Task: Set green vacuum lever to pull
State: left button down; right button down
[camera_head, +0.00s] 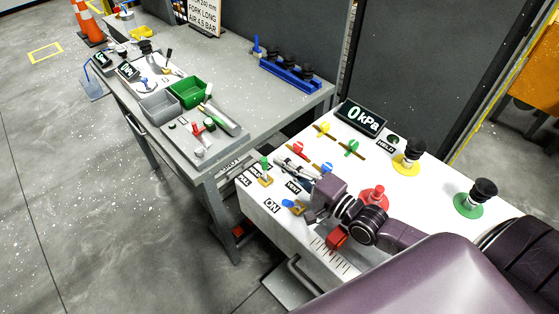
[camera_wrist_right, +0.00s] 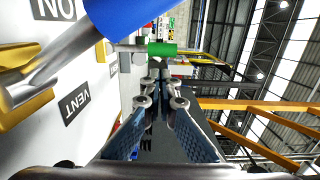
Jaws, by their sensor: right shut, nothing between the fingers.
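The green vacuum lever (camera_head: 265,163) has a green handle standing up from a yellow base at the left end of the white panel (camera_head: 360,185). A PULL label (camera_head: 243,181) is at its left and a VENT label (camera_head: 293,187) at its right. My right gripper (camera_head: 281,163) is shut and empty, with its tips just right of the green handle. In the right wrist view, the green handle (camera_wrist_right: 162,49) on its metal shaft shows just beyond the shut fingertips (camera_wrist_right: 159,70). I cannot tell whether they touch. My left gripper is not in view.
A blue-handled lever (camera_head: 288,203) beside an ON label is close to my right gripper; its handle fills the top of the wrist view (camera_wrist_right: 122,15). Small coloured valves, a gauge reading 0 kPa (camera_head: 362,117) and several knobs occupy the panel. A grey workbench (camera_head: 270,105) stands behind.

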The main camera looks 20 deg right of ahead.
jog(key=shift+s+a, duration=0.15)
jog(key=shift+a, duration=0.45)
